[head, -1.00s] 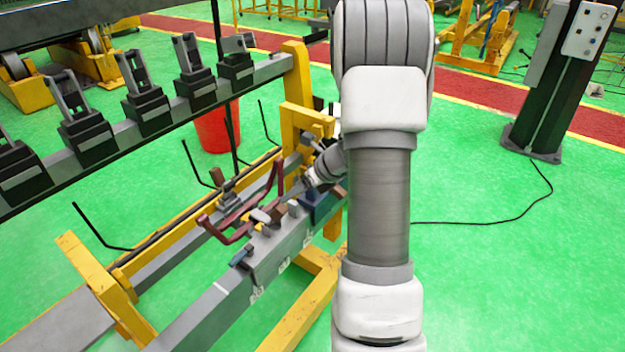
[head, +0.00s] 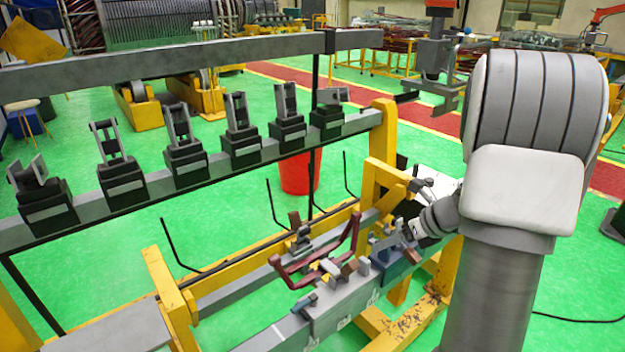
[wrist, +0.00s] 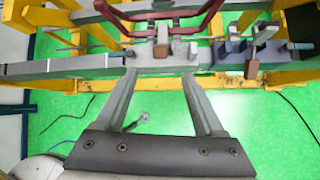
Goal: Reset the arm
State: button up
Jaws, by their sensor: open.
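My gripper (wrist: 160,76) is open and empty in the wrist view, its two grey fingers spread apart and pointing toward the grey beam. In the head view my arm comes in from the right and its wrist end is by the right end of the fixture; the fingers are hard to make out there. A dark red coil (head: 298,278) lies across the fixture (head: 330,306) in the head view. It also shows at the top of the wrist view (wrist: 127,28), beyond the fingertips.
A rail (head: 215,165) with several black clamps runs along the left. A red bucket (head: 299,175) stands behind the fixture. Yellow frame posts (head: 376,150) stand close to my arm. A blue block (head: 393,268) sits on the beam.

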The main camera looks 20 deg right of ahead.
jog(key=s+a+r+n+g+y+b, duration=0.1)
jog(key=s+a+r+n, duration=0.35)
jog(key=a+n, duration=0.45)
jog(key=s+a+r+n+g+y+b, duration=0.1)
jog(key=s+a+r+n, duration=0.2)
jog(key=a+r+n, duration=0.5)
jog(key=s+a+n+h, duration=0.2)
jog(key=s+n, duration=0.4)
jog(key=n, duration=0.2)
jog(key=s+a+n+h, duration=0.3)
jog(key=s+n, duration=0.3)
jog(key=n, duration=0.2)
jog(key=shift+s+a+r+n+t+h, duration=0.3)
jog(key=shift+r+t, duration=0.05)
jog(key=shift+t, duration=0.05)
